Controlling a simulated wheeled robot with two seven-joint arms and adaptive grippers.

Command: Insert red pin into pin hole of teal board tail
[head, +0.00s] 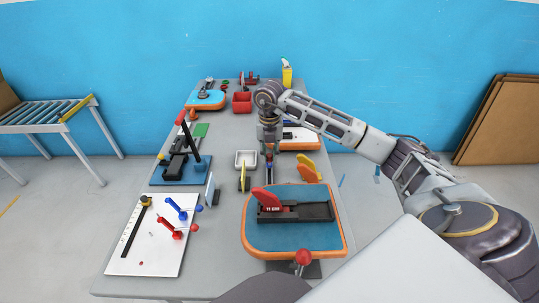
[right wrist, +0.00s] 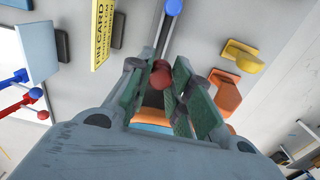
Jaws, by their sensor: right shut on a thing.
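My right gripper (head: 269,160) comes in from the right and points down above the table, beyond the near teal board. In the right wrist view, its green-padded fingers (right wrist: 165,88) are shut on a small red part (right wrist: 162,76), which looks like the red pin. Its lower end is hard to make out. The near teal board (head: 262,238) has an orange rim and lies flat at the front right of the table. A black base with a red fin (head: 267,198) sits on it. I cannot make out the pin hole. My left gripper is not in view.
A white panel (head: 130,255) with blue pins (head: 178,208) and red pins (head: 170,228) lies at the front left. A red ball knob (head: 303,257) rises at the near edge.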

